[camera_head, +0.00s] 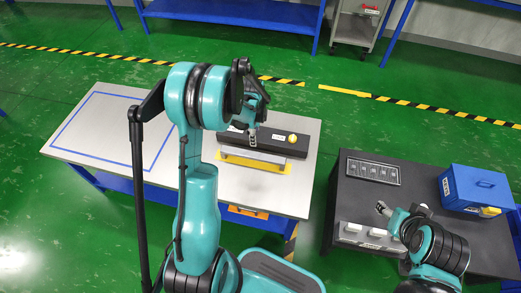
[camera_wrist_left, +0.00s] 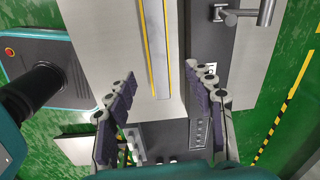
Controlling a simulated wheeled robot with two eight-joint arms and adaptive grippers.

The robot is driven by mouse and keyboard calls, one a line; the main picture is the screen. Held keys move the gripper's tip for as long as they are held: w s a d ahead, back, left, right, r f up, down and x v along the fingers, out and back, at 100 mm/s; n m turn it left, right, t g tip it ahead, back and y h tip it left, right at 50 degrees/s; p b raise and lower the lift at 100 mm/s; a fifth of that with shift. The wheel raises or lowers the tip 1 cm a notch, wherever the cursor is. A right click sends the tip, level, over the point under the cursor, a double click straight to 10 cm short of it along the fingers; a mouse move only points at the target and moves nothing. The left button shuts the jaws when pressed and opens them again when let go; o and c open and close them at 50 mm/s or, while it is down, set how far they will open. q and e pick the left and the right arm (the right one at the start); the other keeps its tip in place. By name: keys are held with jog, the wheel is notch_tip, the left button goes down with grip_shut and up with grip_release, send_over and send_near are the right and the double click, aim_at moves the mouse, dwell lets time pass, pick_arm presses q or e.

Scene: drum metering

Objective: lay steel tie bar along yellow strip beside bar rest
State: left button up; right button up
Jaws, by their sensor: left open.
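The steel tie bar (camera_head: 254,155) is a long grey bar lying flat along the yellow strip (camera_head: 254,166) on the white table. Yellow shows along both sides of the bar (camera_wrist_left: 156,50) in the left wrist view. The black bar rest (camera_head: 235,139) lies beside it, on the far side, with a small label. My left gripper (camera_head: 253,142) is above the bar rest. Its fingers (camera_wrist_left: 162,100) are spread, with nothing between them; the bar lies below, apart from them. My right gripper (camera_head: 383,209) is over the dark bench; its opening is too small to judge.
A blue outline (camera_head: 110,94) marks clear tabletop at left. The dark bench (camera_head: 345,195) holds a panel (camera_head: 373,172), white blocks (camera_head: 353,227) and a blue box (camera_head: 476,187). A gap separates table and bench.

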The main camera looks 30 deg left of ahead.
pick_arm(q)
jog(key=s+d+r+n+t, duration=0.2)
jog(key=s+d+r+n, duration=0.15)
jog(key=r, duration=0.45)
jog(key=s+d+r+n+t, duration=0.1)
jog(key=s+d+r+n, duration=0.3)
jog(key=r, duration=0.4)
jog(key=s+d+r+n+t, duration=0.3)
jog(key=s+d+n, duration=0.3)
jog(key=s, duration=0.5)
jog(key=shift+s+d+r+t, duration=0.2)
jog(key=shift+d+r+t, duration=0.1)
jog(key=shift+r, duration=0.2)
jog(key=shift+n, duration=0.25)
